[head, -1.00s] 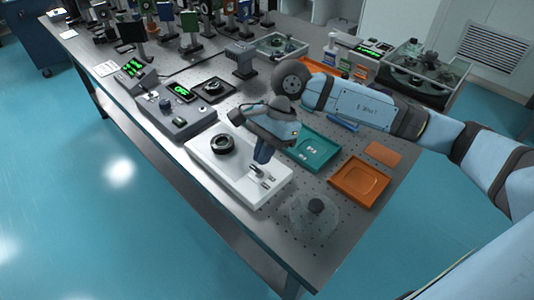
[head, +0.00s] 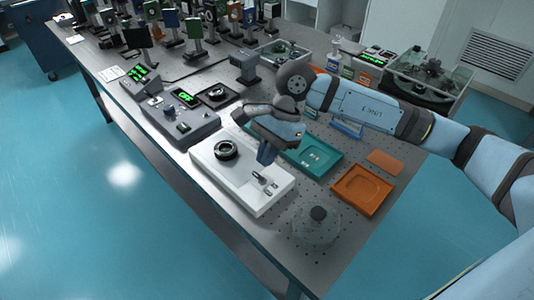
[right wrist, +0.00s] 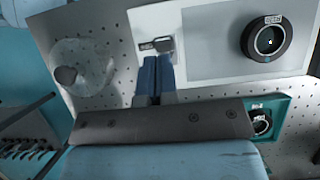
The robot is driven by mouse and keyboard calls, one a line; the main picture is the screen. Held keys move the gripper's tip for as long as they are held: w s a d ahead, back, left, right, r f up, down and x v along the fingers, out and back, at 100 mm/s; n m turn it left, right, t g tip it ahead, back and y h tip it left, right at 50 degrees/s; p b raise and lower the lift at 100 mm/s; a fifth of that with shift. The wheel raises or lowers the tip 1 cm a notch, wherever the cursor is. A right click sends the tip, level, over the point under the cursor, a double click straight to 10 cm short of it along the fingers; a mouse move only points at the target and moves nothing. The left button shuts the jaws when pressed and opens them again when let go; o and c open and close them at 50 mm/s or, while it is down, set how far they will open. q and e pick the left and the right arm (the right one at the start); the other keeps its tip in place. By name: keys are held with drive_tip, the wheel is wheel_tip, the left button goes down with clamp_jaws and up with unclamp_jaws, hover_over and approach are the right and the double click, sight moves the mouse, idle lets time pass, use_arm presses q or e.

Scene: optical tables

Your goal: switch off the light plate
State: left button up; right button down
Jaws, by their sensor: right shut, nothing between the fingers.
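The light plate (head: 216,172) is a white box with a flat panel on the near table. A dark ring-shaped part (head: 227,150) lies on its panel, which looks pale grey in the right wrist view (right wrist: 213,45). A small switch (head: 267,183) sits at the plate's right end; it also shows in the right wrist view (right wrist: 156,45). My right gripper (head: 266,157) is shut and empty, its blue fingers pointing down just behind the switch. In the right wrist view the fingertips (right wrist: 155,62) appear just below the switch, with a small gap. My left gripper is out of view.
A teal tray (head: 335,167) and an orange tray (head: 347,202) lie to the right of the plate. A clear round dish with a dark knob (head: 318,213) stands near the table's front corner. A grey control box (head: 178,125) stands behind the plate.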

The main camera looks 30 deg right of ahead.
use_arm(q)
drive_tip(key=p, duration=0.1)
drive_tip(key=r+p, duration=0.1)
drive_tip(key=p, duration=0.1)
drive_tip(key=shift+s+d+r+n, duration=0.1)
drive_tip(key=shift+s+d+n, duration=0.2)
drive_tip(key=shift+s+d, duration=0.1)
use_arm(e)
wheel_tip(320, 180, up, 10)
drive_tip(key=d, duration=0.2)
drive_tip(key=shift+w+d+f, duration=0.15)
drive_tip(key=shift+w+d, duration=0.1)
drive_tip(key=shift+w, duration=0.2)
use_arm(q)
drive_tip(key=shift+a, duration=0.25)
use_arm(e)
drive_tip(key=shift+s, duration=0.1)
